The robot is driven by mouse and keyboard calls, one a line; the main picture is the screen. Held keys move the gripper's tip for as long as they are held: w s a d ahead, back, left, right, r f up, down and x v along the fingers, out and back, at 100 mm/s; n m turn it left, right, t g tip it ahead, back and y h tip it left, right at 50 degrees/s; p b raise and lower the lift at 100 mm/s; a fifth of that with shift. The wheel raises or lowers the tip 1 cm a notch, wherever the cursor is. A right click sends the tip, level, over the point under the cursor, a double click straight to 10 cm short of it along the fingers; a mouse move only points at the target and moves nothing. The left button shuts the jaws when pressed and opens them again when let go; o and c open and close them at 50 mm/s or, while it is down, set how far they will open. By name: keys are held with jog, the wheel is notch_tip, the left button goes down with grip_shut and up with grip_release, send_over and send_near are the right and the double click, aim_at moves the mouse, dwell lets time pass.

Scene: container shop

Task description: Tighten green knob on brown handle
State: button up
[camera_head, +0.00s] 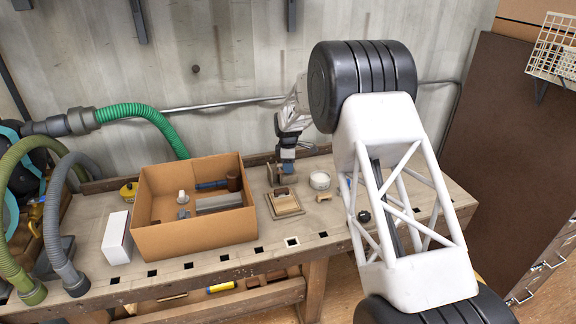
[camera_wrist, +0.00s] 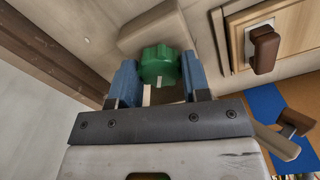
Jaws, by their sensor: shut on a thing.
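A green lobed knob (camera_wrist: 158,66) is between the two blue fingers of my gripper (camera_wrist: 158,82) in the wrist view, and the fingers are shut on it. The knob is beside a tan block (camera_wrist: 150,32); I cannot tell whether it touches or is threaded into it. In the head view my gripper (camera_head: 286,160) points down over the bench, by a small brownish block (camera_head: 274,176); the knob is hidden there. A dark brown handle-like piece (camera_wrist: 265,50) stands on a light wooden panel to the right. It also shows in the head view (camera_head: 281,191), apart from my gripper.
An open cardboard box (camera_head: 195,240) with a hammer and other parts stands left of my gripper. A white box (camera_head: 117,237) is farther left. A white round container (camera_head: 320,181) stands just right of my gripper. Hoses (camera_head: 140,109) fill the left side.

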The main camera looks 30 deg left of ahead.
jog(key=o, duration=0.9)
jog(key=shift+o, duration=0.2)
jog(key=shift+r, duration=0.1)
jog(key=shift+r, duration=3.8)
